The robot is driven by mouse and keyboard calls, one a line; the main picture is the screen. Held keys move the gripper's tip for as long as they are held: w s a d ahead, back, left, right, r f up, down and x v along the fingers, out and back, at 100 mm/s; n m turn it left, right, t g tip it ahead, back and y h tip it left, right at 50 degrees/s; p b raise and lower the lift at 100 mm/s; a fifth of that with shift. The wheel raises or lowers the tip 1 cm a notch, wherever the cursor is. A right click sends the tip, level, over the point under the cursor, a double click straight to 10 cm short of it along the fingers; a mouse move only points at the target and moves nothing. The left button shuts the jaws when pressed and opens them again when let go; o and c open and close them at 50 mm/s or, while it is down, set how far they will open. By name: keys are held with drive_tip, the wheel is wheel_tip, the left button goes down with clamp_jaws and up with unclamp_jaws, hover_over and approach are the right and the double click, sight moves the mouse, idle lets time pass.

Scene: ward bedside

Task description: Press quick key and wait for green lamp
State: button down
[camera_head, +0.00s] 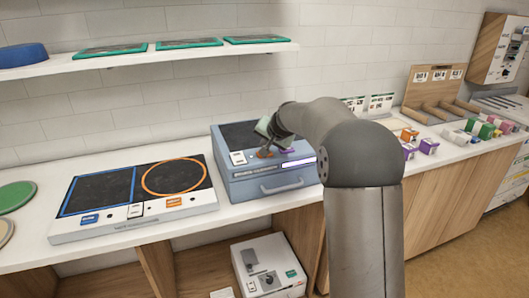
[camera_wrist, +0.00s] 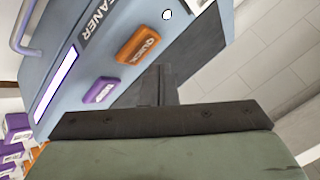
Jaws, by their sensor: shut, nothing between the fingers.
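The blue-grey cleaner unit (camera_head: 240,190) stands on the counter with a front handle. In the wrist view its slanted top (camera_wrist: 92,73) carries an orange key marked QUICK (camera_wrist: 138,46) and a purple key (camera_wrist: 101,90). My gripper (camera_wrist: 158,72) is shut and empty, its dark fingertips beside the lower right of the orange key; I cannot tell whether they touch it. In the head view my gripper (camera_head: 268,140) is over the unit's top. A small round white spot (camera_wrist: 167,14) sits near the top edge; I cannot tell if it is a lamp. No green light shows.
A two-zone panel (camera_head: 135,195) with blue and orange outlines lies to the left. A shelf (camera_head: 150,55) with green-edged trays runs above. Small coloured boxes (camera_head: 420,145) stand to the right. A white box (camera_head: 268,268) sits in the open bay below.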

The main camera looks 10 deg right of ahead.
drive_tip(key=shift+r+p, duration=1.3)
drive_tip(key=shift+r, duration=0.85)
drive_tip(key=s+f+n+g, duration=0.2)
drive_tip(key=s+f, duration=0.1)
drive_tip(key=s, duration=1.3)
drive_tip(key=s+f+n+g+h, duration=0.1)
drive_tip(key=s+f+n+g, duration=0.1)
drive_tip(key=s, duration=1.4)
drive_tip(key=s+f+n+g+h, duration=0.1)
drive_tip(key=s+f+g, duration=0.3)
drive_tip(key=s, duration=1.2)
drive_tip(key=shift+s+a+f+n, duration=0.15)
drive_tip(key=shift+f+n, duration=0.35)
drive_tip(key=shift+f, duration=0.25)
